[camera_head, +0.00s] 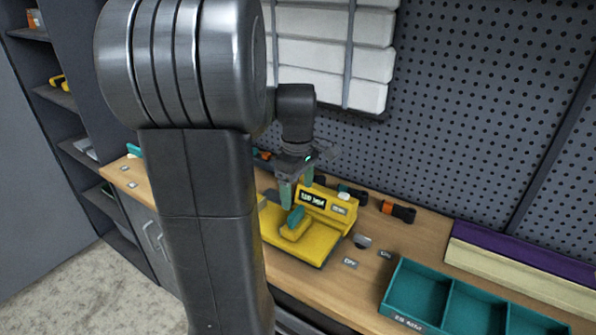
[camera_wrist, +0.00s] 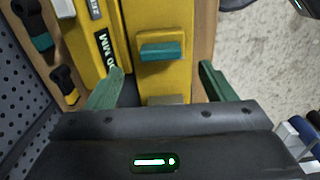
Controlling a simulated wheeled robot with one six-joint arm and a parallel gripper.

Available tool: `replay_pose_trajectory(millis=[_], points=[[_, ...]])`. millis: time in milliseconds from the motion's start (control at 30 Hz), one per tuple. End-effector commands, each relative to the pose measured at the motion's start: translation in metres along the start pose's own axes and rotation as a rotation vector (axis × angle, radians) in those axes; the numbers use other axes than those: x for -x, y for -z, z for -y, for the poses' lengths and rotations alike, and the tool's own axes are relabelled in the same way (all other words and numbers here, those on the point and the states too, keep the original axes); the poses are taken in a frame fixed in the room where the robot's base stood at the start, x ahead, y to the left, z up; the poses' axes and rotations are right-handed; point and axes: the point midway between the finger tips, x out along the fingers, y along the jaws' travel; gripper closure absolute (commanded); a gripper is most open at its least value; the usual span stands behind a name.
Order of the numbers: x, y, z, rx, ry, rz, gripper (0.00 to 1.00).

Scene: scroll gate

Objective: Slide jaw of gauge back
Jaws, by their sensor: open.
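The yellow gauge (camera_head: 306,248) lies on the wooden bench, with a raised yellow back block carrying a dark label (camera_head: 312,199). Its jaw (camera_head: 294,232) is a yellow block with a teal tab (camera_head: 296,215) on top. In the wrist view the teal tab (camera_wrist: 162,51) sits on the yellow body, near the image centre. My gripper (camera_head: 296,200) is open and empty above the gauge. In the wrist view its green fingers (camera_wrist: 163,78) stand wide apart, one to each side of the tab's line, apart from the tab. Contact with the gauge body cannot be told.
A teal compartment tray (camera_head: 420,290) stands at the bench's right front. Dark-and-orange tools (camera_head: 398,211) lie right of the gauge near the pegboard (camera_head: 480,100). A small label plate (camera_head: 350,263) lies beside the gauge. My arm hides the bench's left part.

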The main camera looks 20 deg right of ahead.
Motion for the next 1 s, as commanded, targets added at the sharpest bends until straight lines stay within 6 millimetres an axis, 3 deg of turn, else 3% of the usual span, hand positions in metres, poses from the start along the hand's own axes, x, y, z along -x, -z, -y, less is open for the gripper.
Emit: replay_pose_trajectory(millis=[200, 367, 1000], points=[[0.041, 0.000, -0.001, 0.000, -0.003, -0.001, 0.24], [0.054, 0.000, 0.000, -0.001, 0.000, 0.000, 0.24], [0.051, -0.001, 0.000, 0.000, 0.003, 0.002, 0.24]])
